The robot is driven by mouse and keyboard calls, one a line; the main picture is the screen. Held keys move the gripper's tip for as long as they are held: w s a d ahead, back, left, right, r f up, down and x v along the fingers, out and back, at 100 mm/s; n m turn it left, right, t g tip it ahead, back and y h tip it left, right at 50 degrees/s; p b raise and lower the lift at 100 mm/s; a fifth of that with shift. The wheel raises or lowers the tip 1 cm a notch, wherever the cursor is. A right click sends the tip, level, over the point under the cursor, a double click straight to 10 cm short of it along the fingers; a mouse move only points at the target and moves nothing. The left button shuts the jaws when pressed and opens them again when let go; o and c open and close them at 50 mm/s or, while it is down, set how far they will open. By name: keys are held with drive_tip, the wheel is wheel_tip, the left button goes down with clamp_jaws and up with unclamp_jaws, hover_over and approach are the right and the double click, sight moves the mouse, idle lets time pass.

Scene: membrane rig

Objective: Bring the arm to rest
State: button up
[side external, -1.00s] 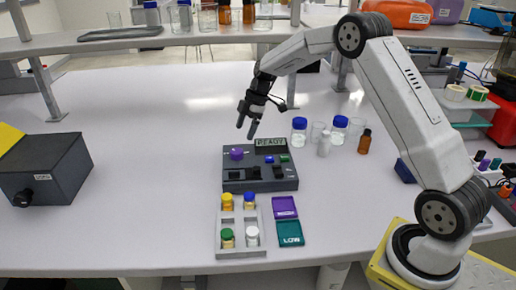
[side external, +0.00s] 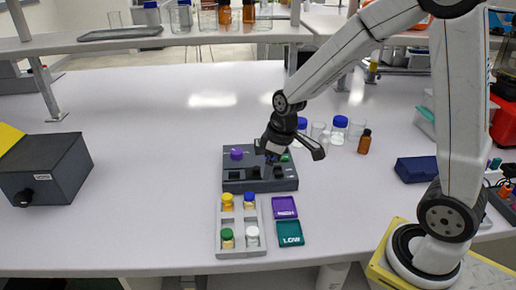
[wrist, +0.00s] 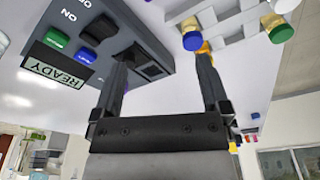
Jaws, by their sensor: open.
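My gripper (side external: 292,154) is open, with its two black fingers apart and nothing seen between them. In the side view it hangs over the right part of the dark grey rig box (side external: 234,186) and hides its display. In the wrist view my gripper (wrist: 163,62) points past the edge of the box, whose panel shows a lit READY display (wrist: 54,65), a green button (wrist: 57,39) and a blue button (wrist: 87,58). A purple knob (side external: 236,154) sits on the box's left side. I cannot tell whether a finger touches the box.
A grey rack (side external: 240,254) with several capped vials stands in front of the box, beside a purple tray (side external: 284,207) and a green tray (side external: 290,233). Bottles, including a brown one (side external: 365,141), stand behind at right. A dark box (side external: 45,168) is at left. The left-middle bench is clear.

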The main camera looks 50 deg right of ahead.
drive_tip(key=s+a+f+m, duration=0.1)
drive_tip(key=s+a+m, duration=0.1)
drive_tip(key=s, duration=0.7)
drive_tip(key=shift+a+f+m+t+h, duration=0.15)
drive_tip(key=shift+m+t+h, duration=0.2)
drive_tip(key=shift+m, duration=0.45)
